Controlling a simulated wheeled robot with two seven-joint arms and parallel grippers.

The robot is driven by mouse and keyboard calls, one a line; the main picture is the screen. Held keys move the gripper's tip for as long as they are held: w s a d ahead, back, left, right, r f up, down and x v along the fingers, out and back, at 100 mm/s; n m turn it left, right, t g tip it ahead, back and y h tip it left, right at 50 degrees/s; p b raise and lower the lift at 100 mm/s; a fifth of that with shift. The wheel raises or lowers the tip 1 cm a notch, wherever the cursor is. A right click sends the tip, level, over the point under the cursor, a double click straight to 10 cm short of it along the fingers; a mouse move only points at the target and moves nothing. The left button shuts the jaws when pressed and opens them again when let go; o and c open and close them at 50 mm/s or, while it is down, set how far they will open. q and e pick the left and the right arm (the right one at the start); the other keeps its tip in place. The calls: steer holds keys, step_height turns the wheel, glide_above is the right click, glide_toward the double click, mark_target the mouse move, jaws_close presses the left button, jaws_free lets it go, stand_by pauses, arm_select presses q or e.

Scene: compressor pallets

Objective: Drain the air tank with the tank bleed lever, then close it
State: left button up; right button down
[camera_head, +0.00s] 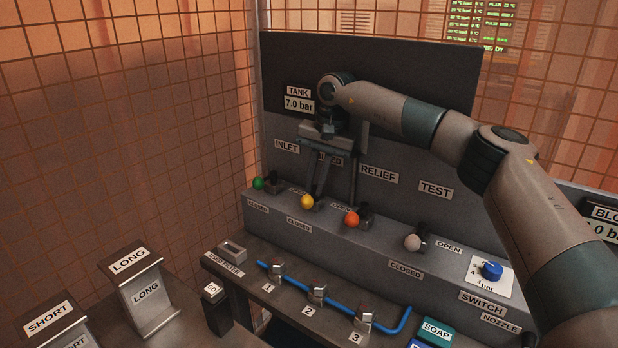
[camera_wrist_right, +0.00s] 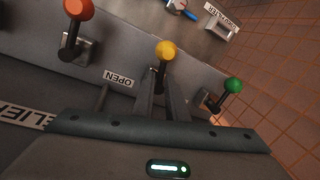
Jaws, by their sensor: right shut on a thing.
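The bleed lever has a yellow knob (camera_head: 307,202) and sits second from the left on the grey valve ledge, under a partly hidden label. Its knob points toward the front, above a CLOSED label (camera_head: 299,225). My right gripper (camera_head: 315,190) reaches down from above and is shut on this lever, behind the knob. In the wrist view the yellow knob (camera_wrist_right: 166,50) sticks out past the fingertips (camera_wrist_right: 160,80); the fingers partly hide the lever's stem. The tank display (camera_head: 299,104) reads 7.0 bar. My left gripper is not in view.
A green-knobbed lever (camera_head: 258,184) stands close on the left, an orange one (camera_head: 352,219) and a pinkish one (camera_head: 412,243) on the right. A blue switch knob (camera_head: 490,270) is at the far right. A blue hose (camera_head: 340,309) runs along the lower shelf.

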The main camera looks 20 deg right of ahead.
steer(key=shift+d+n+p, duration=0.25)
steer(key=shift+n+p, duration=0.3)
steer(key=shift+n, duration=0.45)
steer(key=c, duration=1.9)
jaws_free()
steer(key=shift+o, duration=0.2)
steer(key=shift+r, duration=0.15)
step_height(320, 180, up, 7)
steer(key=d+b, duration=0.1)
steer(key=shift+s+d, duration=0.2)
steer(key=shift+s, duration=0.1)
steer(key=shift+c, duration=0.7)
